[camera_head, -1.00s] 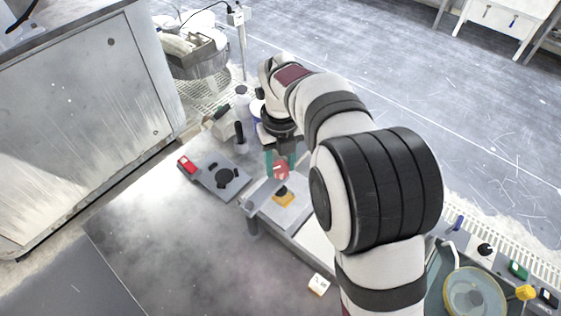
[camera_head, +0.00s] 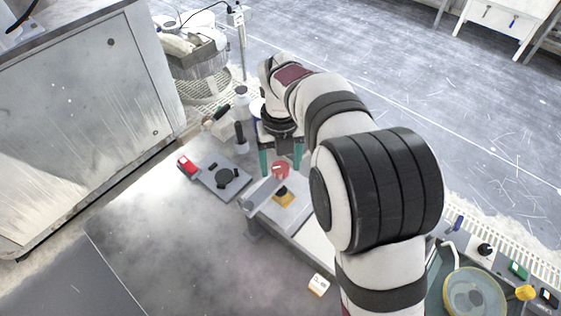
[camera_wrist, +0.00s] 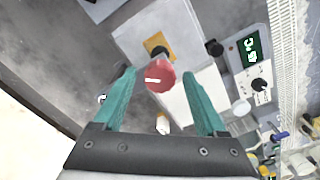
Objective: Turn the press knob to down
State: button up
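The red press knob (camera_head: 281,170) with a white mark stands at the end of the grey press (camera_head: 262,192). In the wrist view the knob (camera_wrist: 160,77) lies between my fingers, its white mark running roughly sideways and toward the left of its face. My gripper (camera_head: 280,173) is open above the press, with one teal finger on each side of the knob. In the wrist view there is a gap between the knob and each finger of my gripper (camera_wrist: 159,73). Whether the fingertips reach down to the knob's height is unclear.
A grey plate with a black round piece (camera_head: 228,178) and a red end lies to the left. Bottles (camera_head: 241,135) stand behind it. A small white block (camera_head: 319,284) lies in front. The left bench surface is clear.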

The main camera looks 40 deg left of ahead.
aim_at(281, 166)
notch_tip(281, 166, up, 16)
dwell(0.5)
jog(key=shift+f, duration=0.15)
